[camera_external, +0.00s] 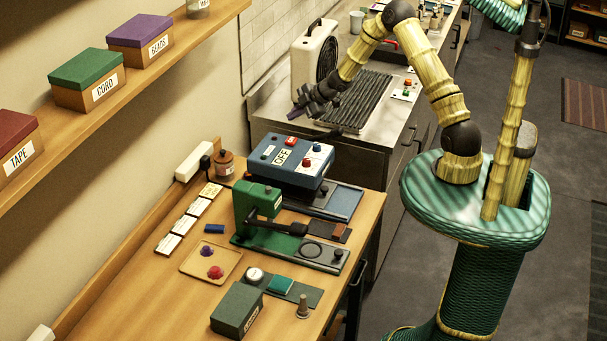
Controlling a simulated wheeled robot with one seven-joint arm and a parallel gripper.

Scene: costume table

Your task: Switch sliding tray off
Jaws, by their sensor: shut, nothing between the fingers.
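A blue machine box (262,157) with a large OFF label, red buttons and a black knob stands at the back of the wooden table. A flat blue-grey tray (343,203) with a small dark knob sticks out at its right front; how far it can slide I cannot tell. A green press (262,205) stands in front, on a long green base with a knob (338,254) at its right end. My gripper (300,110) is shut and empty, left of the ribbed dark mat on the metal counter, well behind the blue machine and apart from it.
A white fan heater (314,58) stands close behind my gripper. A dark ribbed mat (362,98) and a small panel with coloured buttons (405,90) are on the counter. A brown jar (224,163) and a white power strip (194,161) sit left of the machine. A shelf (140,75) with boxes runs along the wall.

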